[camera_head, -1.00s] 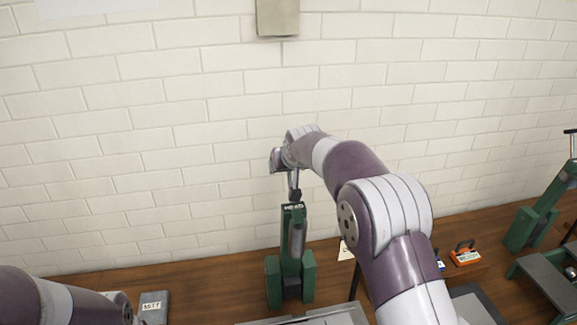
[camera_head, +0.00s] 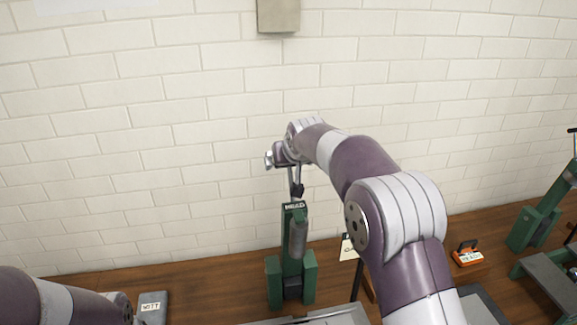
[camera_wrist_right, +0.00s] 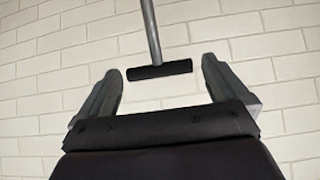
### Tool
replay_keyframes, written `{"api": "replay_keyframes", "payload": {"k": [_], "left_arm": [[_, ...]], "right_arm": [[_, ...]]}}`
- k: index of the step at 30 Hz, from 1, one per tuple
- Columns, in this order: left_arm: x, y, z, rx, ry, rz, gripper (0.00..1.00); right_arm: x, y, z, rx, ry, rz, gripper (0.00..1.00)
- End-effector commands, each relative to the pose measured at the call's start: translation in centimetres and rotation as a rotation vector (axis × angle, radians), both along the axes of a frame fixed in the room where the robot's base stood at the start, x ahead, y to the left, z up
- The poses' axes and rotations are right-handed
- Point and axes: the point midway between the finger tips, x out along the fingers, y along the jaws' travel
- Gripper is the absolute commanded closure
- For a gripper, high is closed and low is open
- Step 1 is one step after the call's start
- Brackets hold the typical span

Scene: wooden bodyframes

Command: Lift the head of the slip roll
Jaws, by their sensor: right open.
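A green upright machine (camera_head: 290,262) with a small top label and a grey cylinder stands at the wall in the middle of the head view. A thin rod with a dark joint (camera_head: 297,189) rises from its top to my right wrist. My right gripper (camera_head: 271,157) is small there, beside the top of the rod. In the right wrist view my right gripper (camera_wrist_right: 161,75) is open; a black T-bar handle (camera_wrist_right: 160,70) on a metal rod (camera_wrist_right: 151,28) lies between its fingertips, apart from both. My left gripper is not visible.
A second green machine (camera_head: 530,222) with a T-handle stands at the right. A small orange box (camera_head: 467,256), a note card (camera_head: 348,249) and a labelled grey box (camera_head: 152,307) are on the wooden bench (camera_head: 215,280). The brick wall is close behind.

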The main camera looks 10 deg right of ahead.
Motion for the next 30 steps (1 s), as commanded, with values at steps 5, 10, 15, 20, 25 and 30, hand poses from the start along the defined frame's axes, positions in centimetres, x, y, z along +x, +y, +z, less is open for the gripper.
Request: {"api": "replay_keyframes", "payload": {"k": [5,10,15,20,25,30], "left_arm": [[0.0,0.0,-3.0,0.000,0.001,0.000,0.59],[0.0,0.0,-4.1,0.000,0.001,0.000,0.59],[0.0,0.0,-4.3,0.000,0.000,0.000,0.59],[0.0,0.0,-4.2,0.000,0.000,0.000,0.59],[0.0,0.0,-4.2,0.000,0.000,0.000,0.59],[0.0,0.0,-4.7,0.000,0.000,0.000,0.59]], "right_arm": [[-3.4,-0.1,2.9,0.001,-0.006,0.001,0.00],[-6.0,-0.2,5.7,0.000,-0.002,0.000,0.00],[-7.1,-0.2,7.0,0.000,0.000,0.000,0.00],[-7.2,-0.2,7.2,0.000,0.001,0.000,0.00],[-7.0,-0.1,6.5,-0.011,-0.005,0.019,0.00],[-12.0,-0.6,-4.4,-0.032,0.189,0.052,0.00]]}}
